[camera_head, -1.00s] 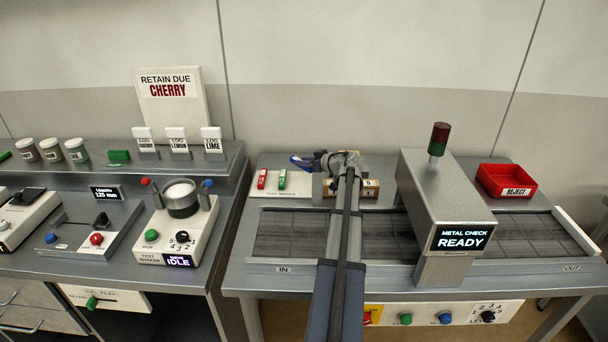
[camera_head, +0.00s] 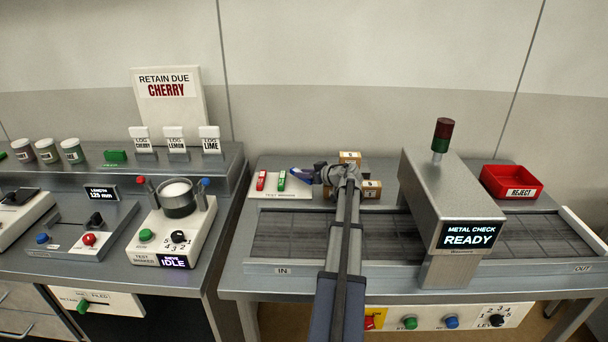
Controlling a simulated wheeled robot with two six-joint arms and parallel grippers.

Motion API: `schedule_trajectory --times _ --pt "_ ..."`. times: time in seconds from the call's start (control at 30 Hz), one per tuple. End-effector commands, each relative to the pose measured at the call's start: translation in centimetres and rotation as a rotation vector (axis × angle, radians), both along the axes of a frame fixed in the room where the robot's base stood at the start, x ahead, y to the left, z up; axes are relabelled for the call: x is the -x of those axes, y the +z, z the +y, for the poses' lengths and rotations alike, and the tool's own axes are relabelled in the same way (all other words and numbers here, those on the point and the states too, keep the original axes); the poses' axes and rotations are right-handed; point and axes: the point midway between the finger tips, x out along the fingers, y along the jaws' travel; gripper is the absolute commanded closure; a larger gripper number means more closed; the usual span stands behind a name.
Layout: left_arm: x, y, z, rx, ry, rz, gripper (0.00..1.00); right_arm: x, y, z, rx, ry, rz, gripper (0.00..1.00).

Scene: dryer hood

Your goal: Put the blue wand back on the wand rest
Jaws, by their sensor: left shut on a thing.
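The blue wand (camera_head: 300,175) is held in the jaws of my left gripper (camera_head: 318,173), which is shut on it. The wand lies roughly level and points left from the gripper. The wand rest (camera_head: 275,193) is the white plate labelled for test wands, left of the gripper. A red wand (camera_head: 261,181) and a green wand (camera_head: 281,181) stand on it. The blue wand shows over the right part of the rest, to the right of the green wand; I cannot tell whether it touches the rest. My right gripper is not in view.
Small boxes (camera_head: 372,188) stand just behind and right of the gripper. The metal check housing (camera_head: 436,190) rises to the right over the conveyor (camera_head: 290,235). A red reject bin (camera_head: 510,182) is farther right. The test shaker (camera_head: 173,232) stands at left.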

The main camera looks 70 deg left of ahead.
Motion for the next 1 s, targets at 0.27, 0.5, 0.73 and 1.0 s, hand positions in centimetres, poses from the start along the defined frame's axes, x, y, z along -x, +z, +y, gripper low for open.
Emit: schedule_trajectory --times 0.27,0.5,0.73,1.0 --pt "0.0 -0.2 0.0 0.0 0.0 0.0 0.61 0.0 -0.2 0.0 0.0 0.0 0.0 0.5" --pt "0.0 -0.2 0.0 0.0 0.0 0.0 0.43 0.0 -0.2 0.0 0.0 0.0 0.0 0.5" --pt "0.0 0.2 0.0 0.0 0.0 0.0 0.43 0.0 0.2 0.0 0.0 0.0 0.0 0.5" --pt "-1.0 2.7 -2.9 0.0 -0.004 0.001 0.43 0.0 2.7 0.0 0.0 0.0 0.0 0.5"
